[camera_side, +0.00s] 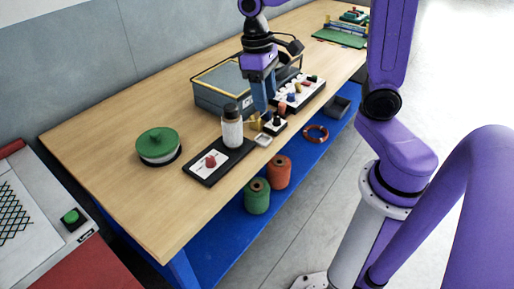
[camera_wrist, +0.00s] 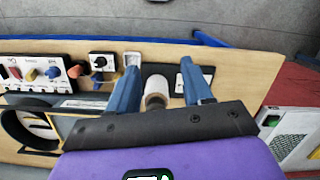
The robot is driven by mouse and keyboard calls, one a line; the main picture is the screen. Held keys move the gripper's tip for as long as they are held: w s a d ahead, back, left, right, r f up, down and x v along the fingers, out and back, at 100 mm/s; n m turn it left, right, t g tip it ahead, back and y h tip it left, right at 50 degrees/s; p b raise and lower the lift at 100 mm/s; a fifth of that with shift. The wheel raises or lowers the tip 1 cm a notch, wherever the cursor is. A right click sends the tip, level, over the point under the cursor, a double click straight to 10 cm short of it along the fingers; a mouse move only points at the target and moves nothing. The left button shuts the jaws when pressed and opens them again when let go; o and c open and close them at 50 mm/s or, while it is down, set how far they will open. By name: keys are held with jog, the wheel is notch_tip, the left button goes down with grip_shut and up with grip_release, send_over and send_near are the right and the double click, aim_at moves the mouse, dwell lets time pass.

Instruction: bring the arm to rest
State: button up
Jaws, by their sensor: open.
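My purple arm reaches over the wooden workbench (camera_side: 105,140) in the side view. My gripper (camera_side: 262,108) has blue fingers and points down, close to a dark-capped white bottle (camera_side: 232,133). In the wrist view my gripper (camera_wrist: 158,66) has its two fingers wide apart, with nothing held between them. The bottle (camera_wrist: 155,95) shows in the gap between the fingers, but in the side view it stands to the left of the gripper. Whether a finger touches anything on the bench cannot be told.
A grey case (camera_side: 215,95) stands behind my gripper. A control panel (camera_side: 303,93) with coloured knobs lies to its right. A black plate (camera_side: 205,172) with a red knob and a green-lidded round tin (camera_side: 158,146) are left. Orange (camera_side: 280,172) and green spools (camera_side: 257,197) stand on the blue shelf.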

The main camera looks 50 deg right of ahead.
jog(key=s+a+f+n+t, duration=0.1)
jog(key=s+n, duration=0.4)
jog(key=s, duration=0.3)
jog(key=s+a+f+n+t, duration=0.1)
jog(key=s+n, duration=0.3)
jog(key=s, duration=0.5)
jog(key=shift+s+a+f+n, duration=0.15)
jog(key=shift+a+n, duration=0.1)
jog(key=shift+n, duration=0.15)
